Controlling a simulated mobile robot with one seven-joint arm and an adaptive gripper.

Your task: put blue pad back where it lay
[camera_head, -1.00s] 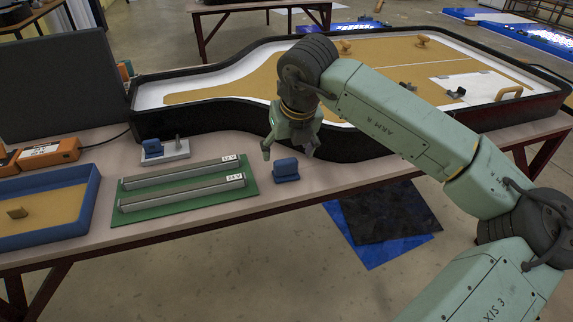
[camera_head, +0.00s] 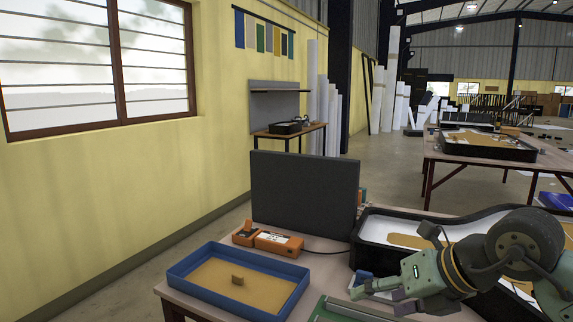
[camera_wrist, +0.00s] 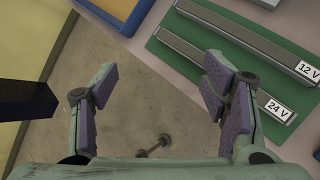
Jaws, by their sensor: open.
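A small blue shape (camera_head: 361,278) shows just behind my fingers in the head view, mostly hidden; it sits about where a blue pad on a pale block was seen earlier. The other blue pad, earlier on the table right of the green board, is not visible now. My gripper (camera_head: 378,298) is low at the table's front right in the head view. In the wrist view my gripper (camera_wrist: 160,88) is open with nothing between its purple-faced fingers. It hangs over the floor by the table edge, its right finger overlapping the green board (camera_wrist: 170,62).
The green board carries two grey bars labelled 12 V (camera_wrist: 240,38) and 24 V (camera_wrist: 222,72). A blue-rimmed tray (camera_head: 182,268) holds a small tan piece. An orange device (camera_head: 278,242) and dark upright panel (camera_head: 305,193) stand behind. A black-rimmed track (camera_head: 375,218) lies right.

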